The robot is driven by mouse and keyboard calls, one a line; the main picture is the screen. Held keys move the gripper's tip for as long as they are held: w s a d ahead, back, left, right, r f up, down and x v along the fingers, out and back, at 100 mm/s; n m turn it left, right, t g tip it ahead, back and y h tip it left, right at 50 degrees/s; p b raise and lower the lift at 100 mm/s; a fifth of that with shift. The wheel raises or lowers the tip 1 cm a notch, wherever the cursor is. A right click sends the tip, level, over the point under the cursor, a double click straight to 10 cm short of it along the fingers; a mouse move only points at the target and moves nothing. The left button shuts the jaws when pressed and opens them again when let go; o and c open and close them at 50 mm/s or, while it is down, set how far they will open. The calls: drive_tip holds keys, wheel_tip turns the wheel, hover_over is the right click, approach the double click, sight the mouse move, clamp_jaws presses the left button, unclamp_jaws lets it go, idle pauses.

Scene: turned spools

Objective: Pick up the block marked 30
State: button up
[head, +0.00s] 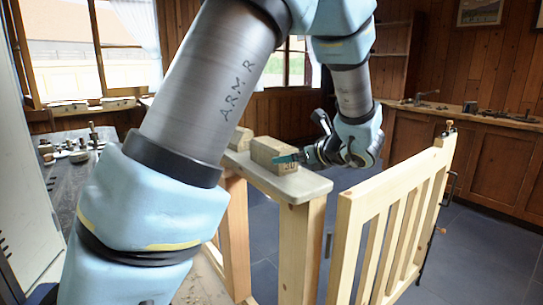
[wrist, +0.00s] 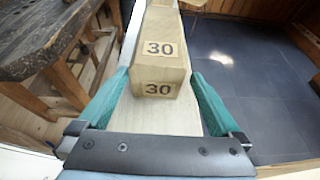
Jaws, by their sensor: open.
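The block marked 30 (wrist: 160,68) is a pale wooden block with a "30" label on its top and another on its near face. It rests on a narrow wooden ledge (wrist: 158,117). In the head view the block (head: 268,151) sits near the ledge's front end. My gripper (wrist: 161,78) is open, with one green finger on each side of the block's near end. Gaps seem to show between fingers and block, but I cannot tell contact. In the head view my gripper (head: 290,158) is at the block's right end, with one teal finger showing.
Another wooden block (head: 241,138) stands behind on the same ledge (head: 302,184). A slatted wooden gate (head: 395,222) stands at the right. A dark workbench (head: 75,177) with small turned parts is at the left. Open tiled floor (head: 475,245) lies beyond the gate.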

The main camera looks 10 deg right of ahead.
drive_tip(key=p+x, duration=0.1)
drive_tip(key=x, duration=0.7)
drive_tip(key=shift+w+a+f, duration=0.2)
drive_tip(key=shift+a, duration=0.15)
drive_tip(key=shift+c, duration=0.2)
drive_tip(key=c, duration=1.5)
